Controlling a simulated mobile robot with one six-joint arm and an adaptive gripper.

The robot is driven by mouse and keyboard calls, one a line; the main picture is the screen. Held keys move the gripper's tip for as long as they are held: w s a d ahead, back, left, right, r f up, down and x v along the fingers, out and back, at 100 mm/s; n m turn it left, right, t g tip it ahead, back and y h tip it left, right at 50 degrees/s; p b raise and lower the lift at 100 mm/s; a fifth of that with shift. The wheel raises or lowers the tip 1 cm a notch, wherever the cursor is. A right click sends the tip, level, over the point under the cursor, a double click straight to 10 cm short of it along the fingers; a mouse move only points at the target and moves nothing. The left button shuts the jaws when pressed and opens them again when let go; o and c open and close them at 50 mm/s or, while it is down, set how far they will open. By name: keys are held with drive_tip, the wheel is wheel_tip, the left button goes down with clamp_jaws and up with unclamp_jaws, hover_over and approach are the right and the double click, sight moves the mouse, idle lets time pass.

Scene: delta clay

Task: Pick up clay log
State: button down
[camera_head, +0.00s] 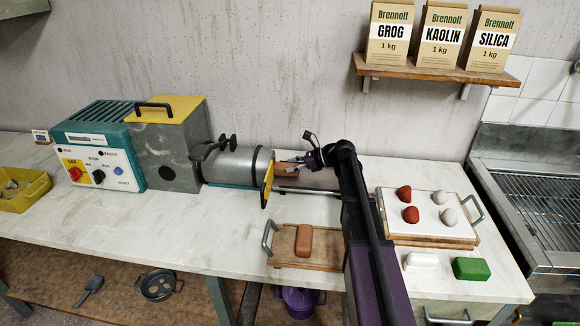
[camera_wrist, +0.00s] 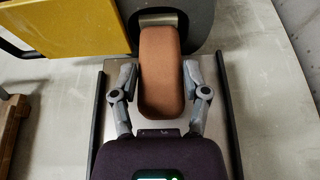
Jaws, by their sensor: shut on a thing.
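A brown clay log (camera_wrist: 160,65) lies at the round mouth of the grey machine (camera_wrist: 190,15) in the wrist view. In the head view that clay log (camera_head: 287,170) shows partly, just right of the machine's barrel (camera_head: 232,166). My gripper (camera_wrist: 160,82) has one finger on each side of the log and is shut on it; the gripper (camera_head: 303,164) also shows in the head view. The log's far end reaches the mouth; I cannot tell whether it is still joined there. Another brown clay log (camera_head: 304,240) lies on a wooden board (camera_head: 283,247) nearer the front.
A yellow plate (camera_head: 268,184) stands open beside the mouth, and dark rails (camera_wrist: 229,120) run along both sides below my gripper. A tray (camera_head: 395,228) with red and pale lumps, a white piece (camera_head: 421,259) and a green block (camera_head: 471,268) are at right. The front left counter is clear.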

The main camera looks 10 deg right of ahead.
sight(292, 165)
drive_tip(key=shift+d+r+p, duration=0.15)
drive_tip(key=shift+r+p, duration=0.3)
drive_tip(key=shift+r, duration=0.2)
wheel_tip(292, 165, up, 6)
drive_tip(key=p, duration=0.5)
drive_tip(key=shift+f+p, duration=0.2)
drive_tip(key=shift+p, duration=0.15)
drive_tip(key=shift+s+d+r, duration=0.15)
drive_tip(key=shift+d, duration=0.05)
drive_tip(key=s+d, duration=0.3)
drive_tip(key=d, duration=0.6)
drive_tip(key=s+d, duration=0.3)
drive_tip(key=d, duration=0.6)
drive_tip(key=shift+f, duration=0.2)
drive_tip(key=shift+d, duration=0.1)
wheel_tip(292, 165, up, 7)
drive_tip(key=p, duration=0.7)
drive_tip(key=shift+r, duration=0.15)
drive_tip(key=shift+d, duration=0.1)
